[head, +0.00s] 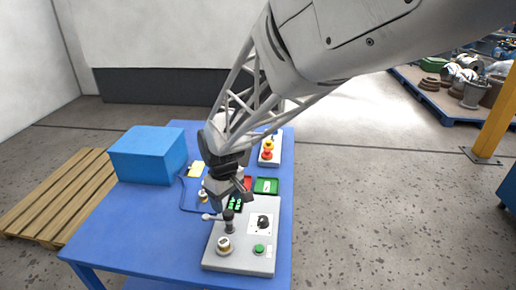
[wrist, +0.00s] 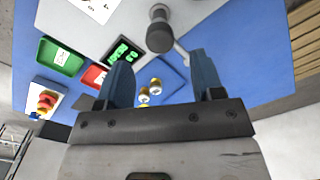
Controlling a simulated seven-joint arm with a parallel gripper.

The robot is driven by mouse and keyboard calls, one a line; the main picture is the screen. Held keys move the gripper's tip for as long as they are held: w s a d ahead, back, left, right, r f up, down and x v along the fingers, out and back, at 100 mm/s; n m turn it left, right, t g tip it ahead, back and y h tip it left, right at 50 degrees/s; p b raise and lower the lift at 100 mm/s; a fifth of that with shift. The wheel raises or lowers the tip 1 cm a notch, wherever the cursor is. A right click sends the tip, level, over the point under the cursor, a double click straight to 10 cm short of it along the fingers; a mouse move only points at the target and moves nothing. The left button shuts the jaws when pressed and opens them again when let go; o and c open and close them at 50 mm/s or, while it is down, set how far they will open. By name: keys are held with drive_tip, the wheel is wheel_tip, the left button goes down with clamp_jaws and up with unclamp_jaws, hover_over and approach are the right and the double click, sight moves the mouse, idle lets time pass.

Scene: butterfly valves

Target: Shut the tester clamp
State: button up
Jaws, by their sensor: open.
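The grey tester (head: 212,262) stands at the front of the blue table. Its clamp (head: 229,226) is a dark upright post with a light lever reaching out to the left and ending in a pale knob (head: 207,217). In the wrist view the clamp's dark round head (wrist: 160,35) is at top centre, with the lever (wrist: 182,54) running toward my right finger. My gripper (head: 228,193) is open above and behind the clamp; in the wrist view its fingers (wrist: 162,78) are apart. I cannot tell whether a finger touches the lever.
More brass valves (wrist: 150,91) show between my fingers. A blue box (head: 148,155) stands at the table's left. A board with red and yellow parts (head: 268,150) is at the back.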

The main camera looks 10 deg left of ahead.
sight(228, 212)
drive_tip(key=shift+f, duration=2.4)
drive_tip(key=shift+c, duration=0.2)
clamp_jaws()
